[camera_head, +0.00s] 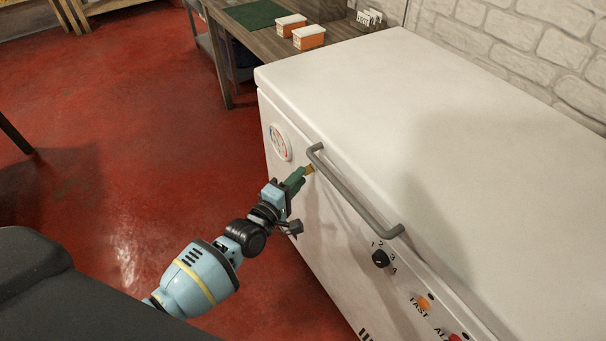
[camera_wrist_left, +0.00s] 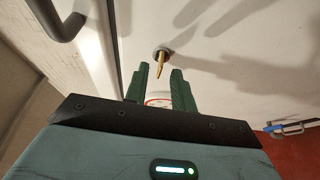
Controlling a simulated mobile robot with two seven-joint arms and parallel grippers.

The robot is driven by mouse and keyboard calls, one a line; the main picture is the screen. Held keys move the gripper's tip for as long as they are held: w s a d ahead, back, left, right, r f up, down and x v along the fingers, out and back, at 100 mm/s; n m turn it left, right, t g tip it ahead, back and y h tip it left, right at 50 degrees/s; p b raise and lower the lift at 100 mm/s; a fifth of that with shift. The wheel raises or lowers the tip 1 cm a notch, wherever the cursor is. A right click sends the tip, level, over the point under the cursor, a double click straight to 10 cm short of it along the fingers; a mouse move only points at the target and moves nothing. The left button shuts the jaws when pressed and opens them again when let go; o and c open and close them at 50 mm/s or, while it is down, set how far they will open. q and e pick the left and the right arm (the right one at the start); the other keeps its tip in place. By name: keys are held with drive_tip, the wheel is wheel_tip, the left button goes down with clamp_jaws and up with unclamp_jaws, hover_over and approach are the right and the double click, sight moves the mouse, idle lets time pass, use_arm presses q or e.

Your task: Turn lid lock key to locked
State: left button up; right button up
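A brass-coloured key (camera_wrist_left: 160,66) sticks out of a round grey lock (camera_wrist_left: 162,52) on the front of a white chest freezer (camera_head: 390,100). In the head view the key (camera_head: 309,169) shows as a small gold piece just below the left end of the lid handle. My left gripper (camera_head: 300,176) is at the freezer front, right by the key. In the left wrist view its green fingers (camera_wrist_left: 159,70) stand apart, with the key's free end appearing between their tips; I cannot tell whether they touch it. My right gripper is not in view.
The grey lid handle (camera_head: 352,192) runs close above the lock. A round gauge (camera_head: 280,142) is left of it; a black numbered knob (camera_head: 380,258) and an orange switch (camera_head: 424,303) are right. A wooden table (camera_head: 262,42) with two orange-and-white tubs stands behind.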

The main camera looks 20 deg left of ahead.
sight(308, 170)
use_arm(q)
drive_tip(key=shift+x, duration=1.25)
drive_tip(key=shift+c, duration=0.2)
clamp_jaws()
